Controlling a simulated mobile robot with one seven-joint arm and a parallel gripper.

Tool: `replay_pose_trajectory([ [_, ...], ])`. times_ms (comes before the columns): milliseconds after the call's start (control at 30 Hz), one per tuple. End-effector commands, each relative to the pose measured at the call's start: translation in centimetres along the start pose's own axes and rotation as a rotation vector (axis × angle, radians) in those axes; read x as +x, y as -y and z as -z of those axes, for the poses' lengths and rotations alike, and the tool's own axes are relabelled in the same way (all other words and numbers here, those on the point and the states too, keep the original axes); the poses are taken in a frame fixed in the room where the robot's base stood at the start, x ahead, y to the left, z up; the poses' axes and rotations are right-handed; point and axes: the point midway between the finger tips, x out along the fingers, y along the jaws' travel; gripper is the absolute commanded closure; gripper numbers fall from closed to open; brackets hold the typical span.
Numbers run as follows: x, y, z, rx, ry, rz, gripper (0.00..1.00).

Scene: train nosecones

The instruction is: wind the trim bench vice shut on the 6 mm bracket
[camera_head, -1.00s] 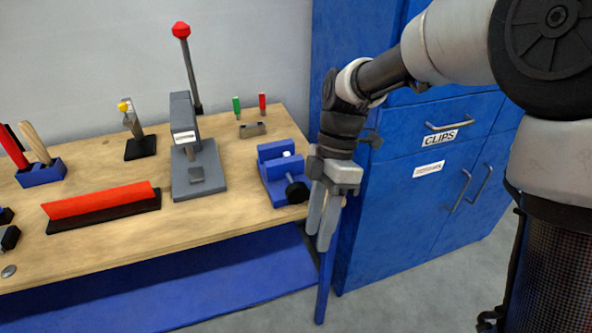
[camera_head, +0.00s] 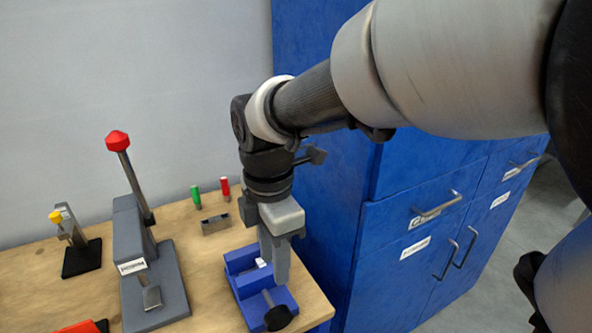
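The blue bench vice (camera_head: 250,283) sits near the right front corner of the wooden bench (camera_head: 206,262). Its black handle knob (camera_head: 278,318) faces the front. A small white piece (camera_head: 261,263), perhaps the bracket, shows at the vice jaws. My gripper (camera_head: 274,277) points down over the right side of the vice and hides part of it. Its two grey fingers overlap in this view, so I cannot tell their gap or whether they touch the vice.
A grey press (camera_head: 132,250) with a red-knobbed lever stands left of the vice. A black stand with a yellow top (camera_head: 78,246) is further left. Blue cabinets (camera_head: 375,215) rise close on the right.

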Motion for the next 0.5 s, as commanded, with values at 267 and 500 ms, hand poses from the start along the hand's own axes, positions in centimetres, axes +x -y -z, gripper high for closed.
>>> replay_pose_trajectory([
  [267, 5.4, 0.1, 0.0, 0.0, 0.0, 0.007, 0.64],
  [500, 10.7, 0.1, 0.0, 0.0, 0.0, 0.006, 0.64],
])
